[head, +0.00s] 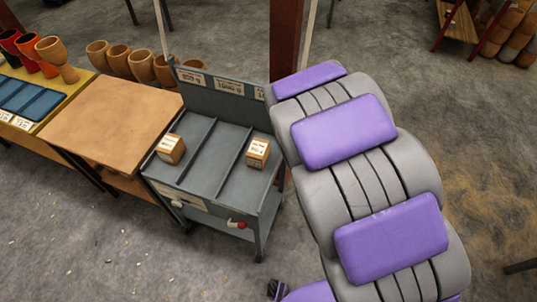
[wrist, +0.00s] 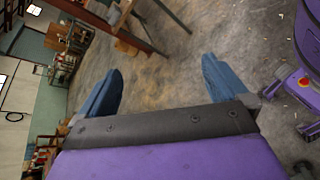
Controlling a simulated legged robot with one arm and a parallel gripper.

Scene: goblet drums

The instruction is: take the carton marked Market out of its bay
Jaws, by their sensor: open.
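A small orange-brown carton (head: 171,149) with a white label sits in the left bay of a grey cart (head: 222,195) in the head view. A similar carton (head: 258,153) sits in the right bay. The bay between them looks empty. The label print is too small to read, so I cannot tell which carton is marked Market. My gripper (wrist: 162,65) is open and empty in the wrist view, its two blue fingers wide apart over bare floor. No carton shows there.
Low dividers separate the bays, and a tall back panel (head: 225,92) carries placards. A wooden table (head: 113,125) adjoins the cart's left side. Several goblet drums (head: 140,64) stand behind it. A red post (head: 286,38) rises behind the cart. Floor in front of the cart is open.

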